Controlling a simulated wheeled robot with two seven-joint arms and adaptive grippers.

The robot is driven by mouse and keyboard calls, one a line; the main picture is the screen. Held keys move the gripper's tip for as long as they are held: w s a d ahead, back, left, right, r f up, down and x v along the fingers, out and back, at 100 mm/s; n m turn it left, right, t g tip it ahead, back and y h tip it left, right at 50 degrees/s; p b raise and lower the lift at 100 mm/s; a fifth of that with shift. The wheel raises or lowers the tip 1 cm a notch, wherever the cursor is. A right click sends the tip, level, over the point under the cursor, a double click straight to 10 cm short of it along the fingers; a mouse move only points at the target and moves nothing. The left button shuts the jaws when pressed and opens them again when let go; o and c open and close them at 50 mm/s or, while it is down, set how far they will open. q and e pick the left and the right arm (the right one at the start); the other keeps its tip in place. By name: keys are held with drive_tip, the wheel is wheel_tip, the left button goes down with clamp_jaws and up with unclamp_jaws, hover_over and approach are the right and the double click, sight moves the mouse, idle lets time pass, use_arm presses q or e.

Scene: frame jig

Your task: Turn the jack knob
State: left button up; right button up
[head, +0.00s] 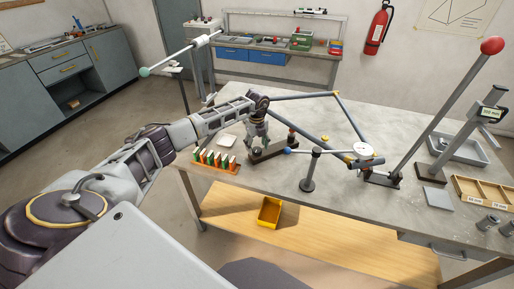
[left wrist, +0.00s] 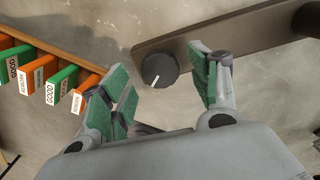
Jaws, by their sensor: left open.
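The black jack knob (left wrist: 159,69) with a white pointer line sits at the end of a dark bar (left wrist: 230,34) in the left wrist view. My left gripper (left wrist: 162,66) is open, with one green-padded finger on each side of the knob and gaps showing beside it. In the head view my left gripper (head: 257,143) is above the left end of the dark bar (head: 270,151) on the table. The knob is small and partly hidden by the fingers there. My right gripper is not in view.
An orange rack of green and orange labelled blocks (head: 214,161) stands left of the gripper. A small post with a blue-ended bar (head: 308,184) and a grey bar frame (head: 300,123) stand to the right. A long red-knobbed lever (head: 440,105) rises further right.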

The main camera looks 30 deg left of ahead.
use_arm(q)
drive_tip(key=shift+f, duration=0.85)
drive_tip(key=shift+c, duration=0.4)
drive_tip(key=c, duration=1)
